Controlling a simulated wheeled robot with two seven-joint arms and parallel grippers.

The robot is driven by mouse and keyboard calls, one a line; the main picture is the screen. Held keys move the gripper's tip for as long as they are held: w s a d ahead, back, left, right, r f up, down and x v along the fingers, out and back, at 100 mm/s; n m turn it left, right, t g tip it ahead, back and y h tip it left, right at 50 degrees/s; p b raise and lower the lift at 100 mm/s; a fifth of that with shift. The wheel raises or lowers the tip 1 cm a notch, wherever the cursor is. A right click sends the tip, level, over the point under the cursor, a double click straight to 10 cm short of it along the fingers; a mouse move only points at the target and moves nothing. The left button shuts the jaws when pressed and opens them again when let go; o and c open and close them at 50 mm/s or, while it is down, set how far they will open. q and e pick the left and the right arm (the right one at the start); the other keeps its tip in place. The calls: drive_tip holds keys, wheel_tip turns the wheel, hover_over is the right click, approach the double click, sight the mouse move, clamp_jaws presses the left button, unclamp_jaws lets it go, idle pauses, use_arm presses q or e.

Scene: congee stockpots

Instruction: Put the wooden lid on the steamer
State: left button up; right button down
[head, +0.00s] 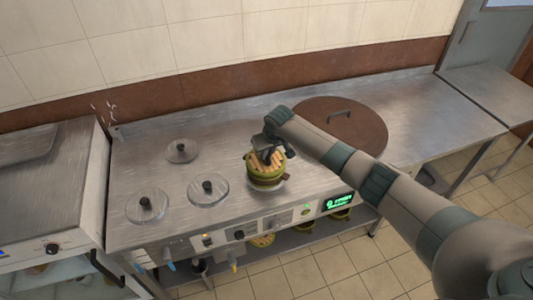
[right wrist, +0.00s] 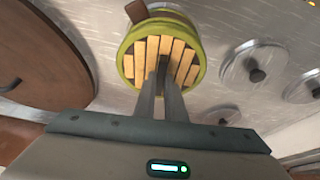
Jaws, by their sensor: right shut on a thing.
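The wooden lid (head: 276,159) is round, with pale slats. It lies over the round green-and-brown steamer (head: 266,182) on the steel counter. In the right wrist view the lid's slats (right wrist: 139,55) show inside the green rim of the steamer (right wrist: 198,33), looking roughly centred. A brown lug sticks out at the rim. My right gripper (head: 266,151) is above the lid, and its fingers (right wrist: 166,80) are shut on the lid near its middle. I cannot tell whether the lid fully rests on the steamer. My left gripper is not in view.
A large brown round cover (head: 345,137) with a metal handle lies to the right, under my arm. Several small steel lids with black knobs, such as this one (head: 208,190), lie to the left. Control knobs and a green display (head: 338,202) line the counter's front.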

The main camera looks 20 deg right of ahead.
sight(269, 160)
drive_tip(key=shift+p, duration=0.35)
idle(0.3)
drive_tip(key=shift+f+b, duration=0.35)
drive_tip(key=shift+f, duration=0.25)
idle(0.6)
drive_tip(key=c, duration=2.1)
unclamp_jaws()
drive_tip(key=shift+r, duration=0.1)
drive_tip(key=p+v, duration=0.5)
drive_tip(key=p, duration=0.2)
drive_tip(key=shift+s+r+p, duration=0.15)
drive_tip(key=shift+r+p, duration=0.25)
drive_tip(key=shift+p+v, duration=0.85)
drive_tip(key=shift+v, duration=1.65)
